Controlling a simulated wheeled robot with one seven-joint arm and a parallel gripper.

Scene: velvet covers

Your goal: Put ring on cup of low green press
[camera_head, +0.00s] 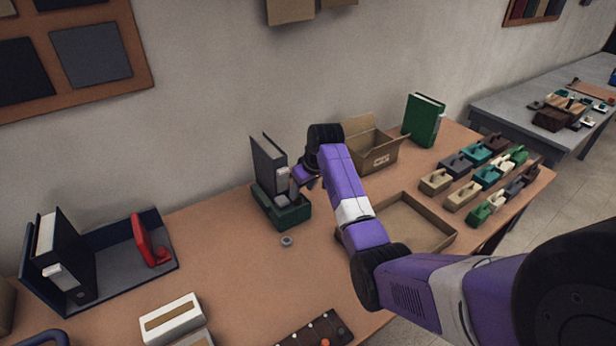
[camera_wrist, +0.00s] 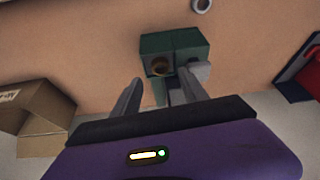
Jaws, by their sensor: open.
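The low green press (camera_head: 288,214) stands on the table against the wall side, with a grey upright part behind its green base. In the wrist view its green base (camera_wrist: 185,42) shows a round brass-coloured cup (camera_wrist: 159,66). A small grey ring (camera_head: 286,240) lies on the table in front of the press, apart from it. It also shows in the wrist view (camera_wrist: 201,5) at the top edge. My gripper (camera_wrist: 162,85) is open, with its fingers pointing towards the press; I see nothing held. In the head view my gripper (camera_head: 302,180) is close by the press's right side, partly hidden by the arm.
An open cardboard box (camera_head: 373,152) and a green book (camera_head: 424,120) stand to the right. A shallow cardboard tray (camera_head: 420,228) lies in front of them, beside several coloured blocks. A red thing (camera_head: 146,242) stands in a dark tray at left. Table around the ring is clear.

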